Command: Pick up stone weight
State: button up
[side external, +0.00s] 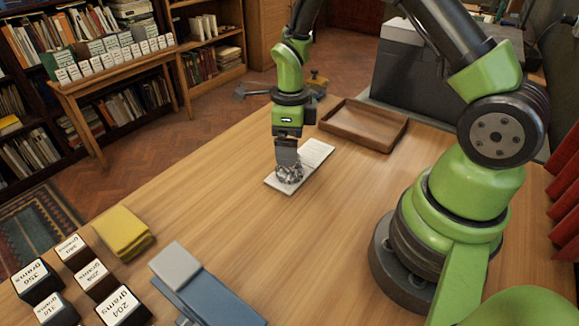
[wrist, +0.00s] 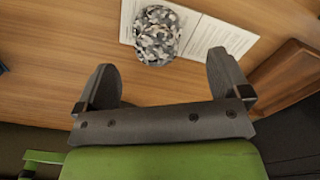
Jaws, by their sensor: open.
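The stone weight (side external: 290,174) is a rounded, grey speckled lump. It rests on a white printed paper or booklet (side external: 316,153) on the wooden table. My gripper (side external: 287,160) points down just above and behind the stone in the side view and partly covers it. In the wrist view the stone (wrist: 157,36) lies beyond the fingertips, between their lines. My gripper (wrist: 160,75) is open there, its two dark fingers wide apart with nothing between them. I cannot tell from the side view whether a finger touches the stone.
A wooden tray (side external: 364,125) lies empty behind the paper. Several black boxes with white "grams" labels (side external: 123,305) stand at the front left, by a yellow cloth (side external: 122,232) and a blue-grey object (side external: 205,290). The table left of the paper is clear.

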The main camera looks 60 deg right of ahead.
aim_at(292, 175)
jog(key=shift+a+f, duration=0.2)
jog(key=shift+f, duration=2.95)
jog(key=c, duration=1.2)
jog(key=shift+r, duration=0.1)
